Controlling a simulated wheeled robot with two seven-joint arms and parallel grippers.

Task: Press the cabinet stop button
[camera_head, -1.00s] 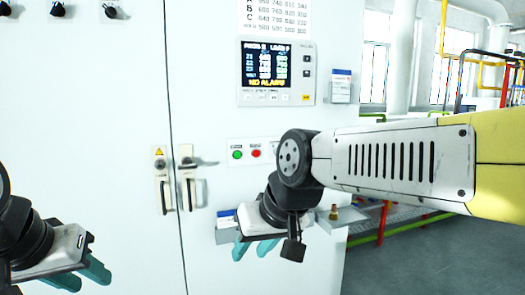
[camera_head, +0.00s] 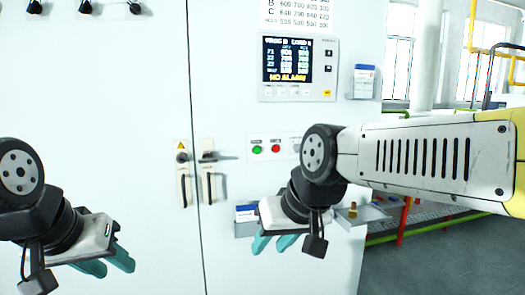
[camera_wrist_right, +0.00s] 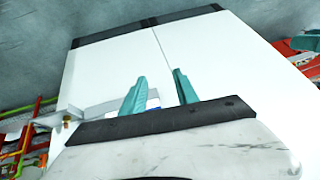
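The white cabinet (camera_head: 100,100) fills the left and middle of the head view. Its small button strip has a green button (camera_head: 257,149) and a red button (camera_head: 276,149); my right arm hides part of the strip's right end. My right gripper (camera_head: 274,243) is below the buttons, apart from them, with its teal fingers spread and nothing between them. In the right wrist view the fingers (camera_wrist_right: 157,90) also stand apart in front of the white cabinet. My left gripper (camera_head: 108,264) is at the lower left; its teal fingers look parted and empty.
A display panel (camera_head: 299,69) is above the buttons. Two door handles (camera_head: 207,185) are left of them. A blue-and-white box (camera_head: 246,213) sits in a holder beside my right gripper. A small shelf (camera_head: 362,213) juts out at the right. Grey floor (camera_head: 440,265) is open at the right.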

